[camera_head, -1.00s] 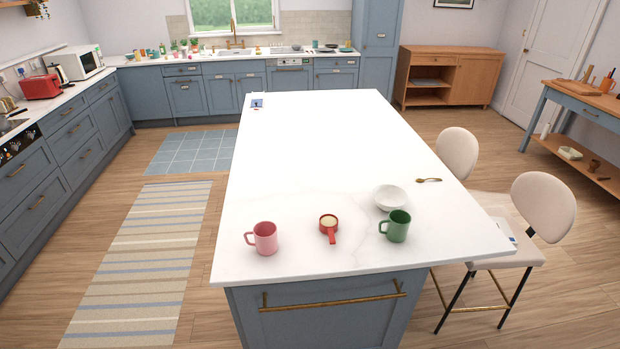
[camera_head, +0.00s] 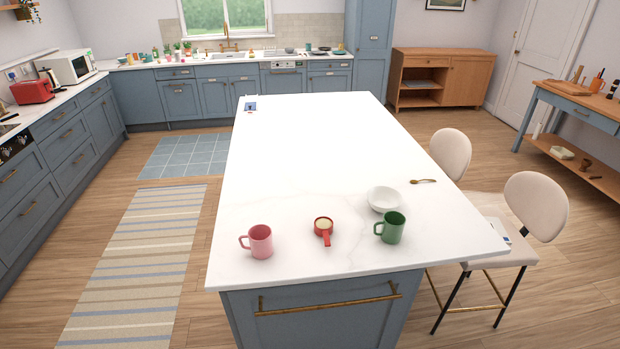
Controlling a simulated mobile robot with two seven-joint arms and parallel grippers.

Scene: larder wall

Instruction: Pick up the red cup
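A pinkish-red cup (camera_head: 260,242) stands upright near the front left of the white island top (camera_head: 290,170), its handle pointing left. It is the cup closest to red; the other is a green cup (camera_head: 393,228) to the right, its handle also pointing left. Between them is a small red pan-like dish (camera_head: 323,225) with a short handle towards me and pale contents. Neither of my grippers shows in the head view.
A white bowl (camera_head: 383,199) stands just behind the green cup, with a gold spoon (camera_head: 423,181) to its right. Two cream chairs (camera_head: 536,205) stand along the island's right side. The island's middle is clear. Floor with a striped rug (camera_head: 140,265) lies to the left.

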